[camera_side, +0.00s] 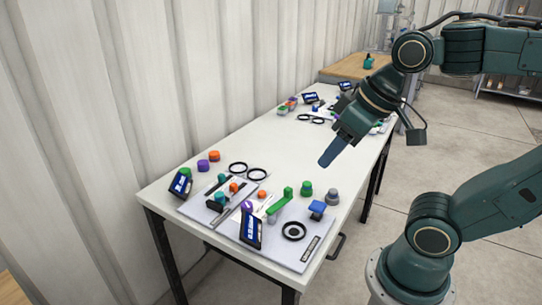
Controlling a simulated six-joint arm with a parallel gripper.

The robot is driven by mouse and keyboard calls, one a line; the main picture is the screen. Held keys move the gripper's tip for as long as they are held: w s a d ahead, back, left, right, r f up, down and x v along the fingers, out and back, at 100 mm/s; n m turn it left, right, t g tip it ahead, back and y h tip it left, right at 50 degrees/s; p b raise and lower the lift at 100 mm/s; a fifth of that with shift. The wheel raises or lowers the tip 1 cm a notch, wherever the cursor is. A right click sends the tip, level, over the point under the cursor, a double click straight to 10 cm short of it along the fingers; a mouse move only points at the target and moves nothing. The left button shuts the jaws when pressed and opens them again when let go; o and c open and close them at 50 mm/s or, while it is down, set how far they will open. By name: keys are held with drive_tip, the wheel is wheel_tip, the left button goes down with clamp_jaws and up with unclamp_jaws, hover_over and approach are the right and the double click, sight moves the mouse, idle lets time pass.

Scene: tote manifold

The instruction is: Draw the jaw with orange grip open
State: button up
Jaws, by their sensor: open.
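Small orange pieces show on the near grey board (190,207). One orange piece (233,187) sits beside a teal piece on a slanted slide, and another orange piece (262,194) is just right of it, near a purple piece (247,206). Which of the two is the grip of the jaw is too small to tell. My gripper (330,158) hangs above the table, up and right of these pieces and clear of them. Its blue fingers overlap in this view and it holds nothing that I can see. It is open.
A green lever (280,204), a green knob (306,189), a grey knob (332,197), a blue block (317,208) and a black ring (294,231) stand right of the slides. Two tilted screens (181,184) (251,229) rise at the board's edges. The white table (262,133) is bare mid-length.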

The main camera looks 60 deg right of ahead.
drive_tip(key=w+d+r+m+g, duration=0.15)
drive_tip(key=w+m, duration=0.25)
drive_tip(key=w, duration=0.5)
drive_tip(key=m+g, duration=0.4)
drive_tip(key=m, duration=0.9)
hover_over(233, 184)
wheel_tip(233, 184, down, 18)
drive_tip(key=shift+f, duration=0.1)
wheel_tip(233, 184, down, 14)
drive_tip(key=shift+r, duration=0.25)
clamp_jaws()
